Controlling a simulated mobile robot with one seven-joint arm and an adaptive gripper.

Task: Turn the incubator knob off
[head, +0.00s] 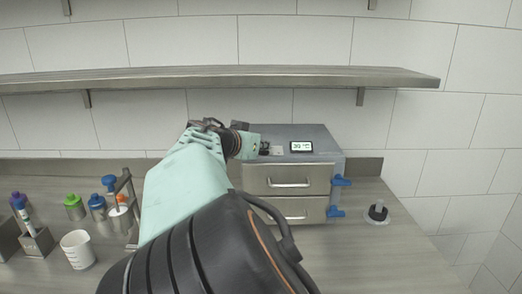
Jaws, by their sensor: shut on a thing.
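The grey metal incubator (324,178) stands on the counter at the right of my arm. It has two drawers with handles, and a lit display (301,147) on its top. My gripper (262,147) is over the incubator's top left, pointing right, and is shut on the knob. The knob sits among small dark parts at the fingertips, left of the display. The fingers and my arm mostly hide it, so its turned position cannot be read.
A metal shelf (210,78) runs along the tiled wall above. A white cup (77,249), bottles (97,207) and a rack stand left. A black-topped item (378,211) stands right; the counter around it is clear.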

